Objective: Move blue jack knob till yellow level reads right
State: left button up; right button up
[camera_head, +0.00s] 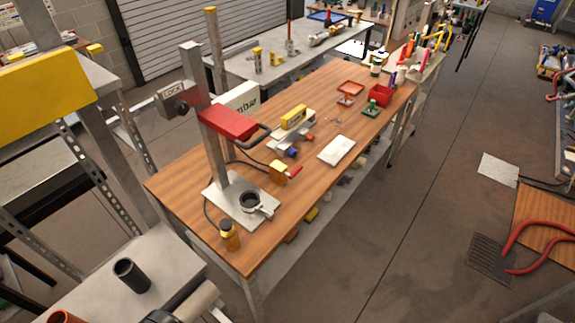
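The yellow level (293,117) lies on a small grey platform (299,130) on the wooden workbench. Its vial is too small to read. The blue jack knob (292,152) shows low at the platform's near side, and an orange-red knob (309,138) shows to its right. I cannot make out either of my grippers in the head view, and nothing is seen touching the level or the knobs.
A grey post (213,150) with a red arm (229,121) stands left of the platform on the wooden workbench (333,115). The floor (400,230) right of the bench is open.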

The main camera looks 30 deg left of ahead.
aim_at(292, 153)
jog(key=z, duration=0.4)
jog(key=i, duration=3.95)
